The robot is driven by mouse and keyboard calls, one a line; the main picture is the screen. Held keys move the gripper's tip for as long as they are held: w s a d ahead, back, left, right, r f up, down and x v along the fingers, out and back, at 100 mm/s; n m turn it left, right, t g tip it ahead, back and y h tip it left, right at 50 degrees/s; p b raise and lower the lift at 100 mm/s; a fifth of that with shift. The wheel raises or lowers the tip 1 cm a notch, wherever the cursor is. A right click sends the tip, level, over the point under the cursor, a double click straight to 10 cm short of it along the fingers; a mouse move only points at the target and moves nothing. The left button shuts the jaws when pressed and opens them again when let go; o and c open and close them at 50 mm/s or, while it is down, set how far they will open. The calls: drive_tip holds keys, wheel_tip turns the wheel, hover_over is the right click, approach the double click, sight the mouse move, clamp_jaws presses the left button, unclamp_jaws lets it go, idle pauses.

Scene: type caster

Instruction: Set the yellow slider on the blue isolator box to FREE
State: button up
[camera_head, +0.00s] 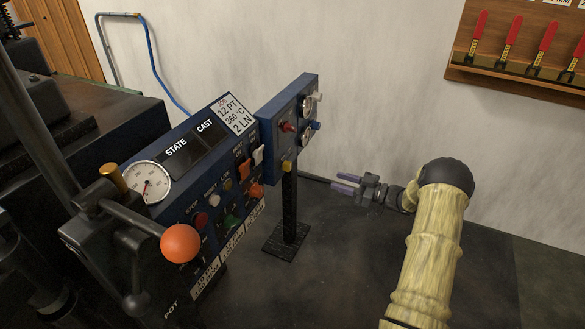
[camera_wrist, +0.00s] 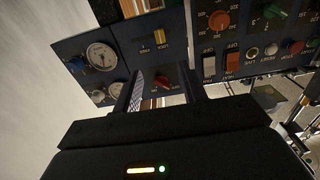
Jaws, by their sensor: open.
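The blue isolator box (camera_head: 275,126) stands on a dark post near the middle of the head view. Its yellow slider (camera_head: 288,166) is low on the front face, and also shows in the wrist view (camera_wrist: 159,36) in a short slot with small lettering beside it.
The box also carries gauges (camera_wrist: 101,56) and a blue knob (camera_head: 314,125). To the left stands the larger blue control panel (camera_head: 183,215) with switches, a dial and an orange ball lever (camera_head: 180,243). Red-handled tools (camera_head: 510,36) hang on the wall rack. Floor right of the post is clear.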

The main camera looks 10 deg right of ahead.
sight(287, 166)
drive_tip(key=b+x, duration=0.5)
drive_tip(key=x, duration=1.2)
drive_tip(key=shift+w+a, duration=0.1)
drive_tip(key=c, duration=0.9)
clamp_jaws()
